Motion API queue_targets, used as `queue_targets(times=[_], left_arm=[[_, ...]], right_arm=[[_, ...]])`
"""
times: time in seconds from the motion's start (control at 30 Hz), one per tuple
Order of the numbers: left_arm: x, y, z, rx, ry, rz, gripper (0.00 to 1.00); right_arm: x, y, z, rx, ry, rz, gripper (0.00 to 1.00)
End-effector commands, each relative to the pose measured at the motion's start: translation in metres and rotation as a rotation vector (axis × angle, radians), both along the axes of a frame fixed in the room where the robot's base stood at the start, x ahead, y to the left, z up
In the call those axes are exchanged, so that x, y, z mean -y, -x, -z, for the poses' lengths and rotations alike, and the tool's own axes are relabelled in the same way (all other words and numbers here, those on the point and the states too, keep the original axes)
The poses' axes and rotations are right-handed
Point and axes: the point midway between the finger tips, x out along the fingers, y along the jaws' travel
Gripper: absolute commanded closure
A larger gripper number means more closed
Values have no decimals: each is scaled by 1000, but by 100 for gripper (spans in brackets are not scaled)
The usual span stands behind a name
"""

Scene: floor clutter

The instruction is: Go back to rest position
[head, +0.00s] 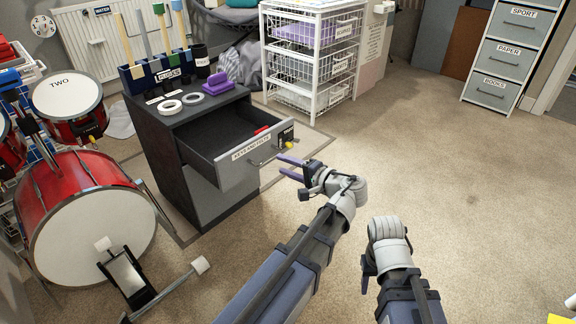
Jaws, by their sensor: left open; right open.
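My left gripper (289,168) has purple fingers spread apart and is empty. It is in front of the open drawer (250,153) of a dark grey cabinet (190,180), just right of and below the drawer's labelled front. My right gripper (368,272) is lower and to the right, over bare carpet; mostly its dark body shows beside the light grey wrist, and its fingertips are largely hidden. I see nothing held in it. The drawer is pulled out, with a small red thing (261,130) inside. A yellow thing (289,145) is at the drawer front's right end.
On the cabinet are a purple object (218,84), two light rings (182,102) and a holder with upright tools (158,72). A red drum kit (85,205) stands left. A white wire-basket rack (312,60) and a labelled drawer unit (507,55) stand behind.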

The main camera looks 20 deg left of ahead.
Motion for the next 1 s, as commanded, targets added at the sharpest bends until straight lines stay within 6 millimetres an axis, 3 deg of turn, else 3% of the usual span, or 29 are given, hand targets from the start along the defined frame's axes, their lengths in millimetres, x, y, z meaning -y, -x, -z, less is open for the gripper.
queue_targets(times=[0.43,0.53,0.73,0.9,1.0], left_arm=[[0,0,0,0,0,-1,56],[1,4,-3,-8,28,-3,56],[26,41,-2,-99,309,-25,56],[76,89,4,-233,642,-49,56],[106,114,3,-305,798,-58,56]], right_arm=[[0,0,0,0,0,0,50],[0,0,-9,0,0,-1,50],[0,0,-68,-1,1,-4,50],[0,0,-122,-3,2,-8,50],[1,1,-144,-4,3,-10,50]])
